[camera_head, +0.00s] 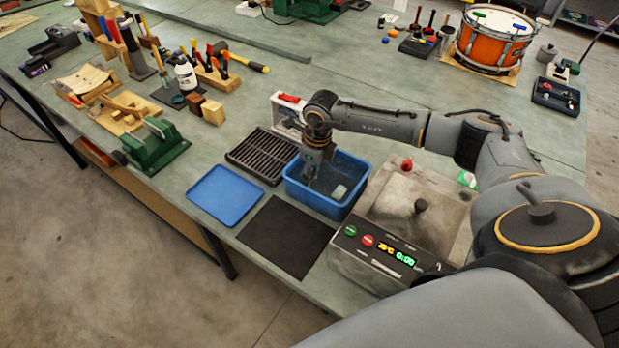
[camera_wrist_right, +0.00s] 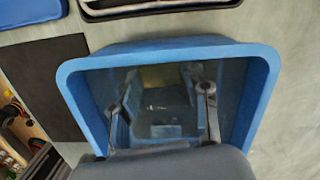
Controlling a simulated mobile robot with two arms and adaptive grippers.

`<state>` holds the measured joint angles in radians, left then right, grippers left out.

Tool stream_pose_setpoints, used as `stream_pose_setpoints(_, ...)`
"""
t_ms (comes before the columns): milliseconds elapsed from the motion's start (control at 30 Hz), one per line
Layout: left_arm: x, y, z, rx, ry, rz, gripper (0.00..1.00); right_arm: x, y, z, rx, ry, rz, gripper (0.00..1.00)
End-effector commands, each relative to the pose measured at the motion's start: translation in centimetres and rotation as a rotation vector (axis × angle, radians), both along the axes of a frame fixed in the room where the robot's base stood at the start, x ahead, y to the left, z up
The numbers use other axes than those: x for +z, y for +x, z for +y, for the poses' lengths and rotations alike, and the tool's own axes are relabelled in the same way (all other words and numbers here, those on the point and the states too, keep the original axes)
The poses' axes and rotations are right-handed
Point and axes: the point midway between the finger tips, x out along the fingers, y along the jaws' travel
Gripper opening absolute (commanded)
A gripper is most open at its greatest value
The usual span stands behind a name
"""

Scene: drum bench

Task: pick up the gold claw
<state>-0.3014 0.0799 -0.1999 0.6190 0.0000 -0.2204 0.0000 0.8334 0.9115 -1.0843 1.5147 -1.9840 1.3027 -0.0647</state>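My right gripper (camera_head: 312,177) points down into the blue bin (camera_head: 291,192) on the bench. In the right wrist view its two fingers (camera_wrist_right: 162,100) are spread apart inside the bin (camera_wrist_right: 262,95). A small pale grey item (camera_head: 340,191) lies in the bin, right of the gripper. A dull yellowish patch (camera_wrist_right: 157,77) shows between the fingers in the wrist view; I cannot tell whether it is the gold claw. No gold claw shows clearly in either view. My left gripper is out of view.
A grey machine (camera_head: 385,262) with a lid knob and lit display stands close right of the bin. A black rack (camera_head: 262,155), blue tray (camera_head: 225,195) and black mat (camera_head: 285,237) lie left of it. An orange drum (camera_head: 490,45) stands far back.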

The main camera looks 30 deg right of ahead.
Motion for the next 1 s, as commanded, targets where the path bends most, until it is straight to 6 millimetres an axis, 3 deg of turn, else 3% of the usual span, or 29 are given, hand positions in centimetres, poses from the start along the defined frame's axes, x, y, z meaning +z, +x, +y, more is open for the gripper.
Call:
stream_pose_setpoints(567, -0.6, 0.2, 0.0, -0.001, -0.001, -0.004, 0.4, 0.7, 0.1, 0.0, 0.0, 0.001, -0.003, 0.16)
stream_pose_setpoints(733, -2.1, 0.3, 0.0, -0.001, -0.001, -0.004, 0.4, 3.2, 0.0, -0.2, 0.001, -0.001, -0.006, 0.16)
stream_pose_setpoints(1000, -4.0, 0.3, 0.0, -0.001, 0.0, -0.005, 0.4, 9.1, -3.2, -4.4, -0.004, -0.005, -0.004, 0.16)
